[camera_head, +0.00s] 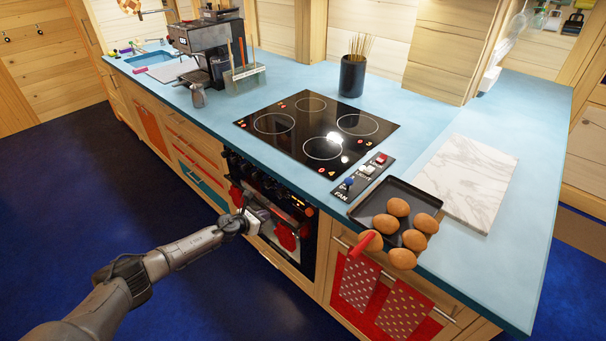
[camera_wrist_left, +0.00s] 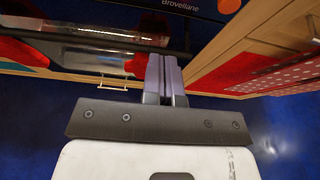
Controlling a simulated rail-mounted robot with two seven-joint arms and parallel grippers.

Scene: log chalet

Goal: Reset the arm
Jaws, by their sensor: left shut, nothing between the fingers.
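My left arm reaches in from the lower left in the head view. Its gripper (camera_head: 262,212) is in front of the oven (camera_head: 272,205), below the countertop edge. In the left wrist view the two fingers (camera_wrist_left: 164,62) are pressed together with nothing between them. The oven front and a red cloth (camera_wrist_left: 138,66) lie just beyond the fingertips there; I cannot tell whether they touch. Red cloths or mitts (camera_head: 286,236) hang at the oven front in the head view. My right gripper is not in view.
The blue counter (camera_head: 310,75) carries a black cooktop (camera_head: 318,127), a coffee machine (camera_head: 205,45), and a dark tray (camera_head: 372,207) of brown, egg-shaped items at the front edge. Dotted red towels (camera_head: 400,312) hang from a bar at right. The blue floor (camera_head: 80,190) at left is clear.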

